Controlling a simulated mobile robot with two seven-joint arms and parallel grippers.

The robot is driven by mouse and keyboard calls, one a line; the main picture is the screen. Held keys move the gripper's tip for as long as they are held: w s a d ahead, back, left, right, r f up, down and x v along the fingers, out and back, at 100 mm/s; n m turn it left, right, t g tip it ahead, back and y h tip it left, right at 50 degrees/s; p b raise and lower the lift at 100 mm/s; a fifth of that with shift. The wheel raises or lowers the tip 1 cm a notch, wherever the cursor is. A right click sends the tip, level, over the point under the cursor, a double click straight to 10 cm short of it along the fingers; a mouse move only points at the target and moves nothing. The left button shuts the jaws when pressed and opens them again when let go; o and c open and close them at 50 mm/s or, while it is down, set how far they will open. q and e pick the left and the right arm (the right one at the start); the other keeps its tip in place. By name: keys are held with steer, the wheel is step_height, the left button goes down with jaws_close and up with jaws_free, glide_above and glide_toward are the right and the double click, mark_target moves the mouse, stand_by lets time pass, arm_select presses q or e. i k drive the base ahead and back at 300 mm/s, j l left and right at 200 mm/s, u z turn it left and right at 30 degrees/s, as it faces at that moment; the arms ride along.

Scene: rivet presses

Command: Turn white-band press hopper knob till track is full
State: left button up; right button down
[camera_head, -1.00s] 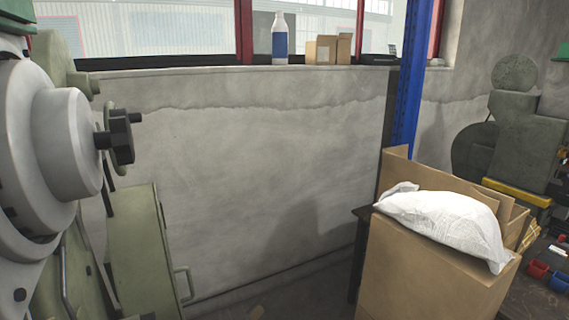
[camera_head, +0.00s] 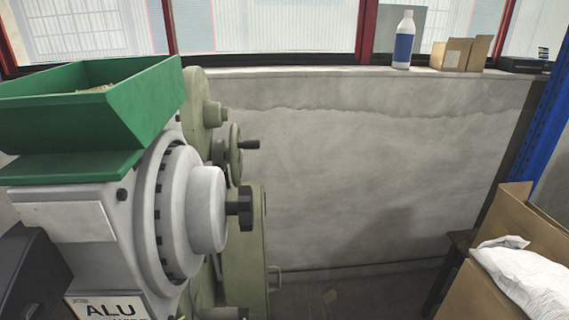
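A press with a green hopper (camera_head: 120,105) on top stands at the left of the head view. Some light-coloured pieces lie in the hopper. Below it is a grey round housing (camera_head: 165,215) with a stepped grey drum and a black knob (camera_head: 240,208) on its right side. No white band and no track can be made out. Neither of my grippers is in view.
A pale green machine body with a handwheel (camera_head: 235,155) stands behind the press. A cardboard box (camera_head: 480,290) with a white bag (camera_head: 525,275) on it stands at the lower right. A bottle (camera_head: 403,42) and small cartons (camera_head: 460,54) stand on the window sill. The floor between is clear.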

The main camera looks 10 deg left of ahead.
mark_target(243, 207)
steer(key=i+l+u, duration=0.1)
steer(key=u, duration=0.25)
steer(key=i+l+u, duration=0.1)
steer(key=l+u, duration=0.6)
steer(key=i+j, duration=0.05)
steer(key=j, duration=0.05)
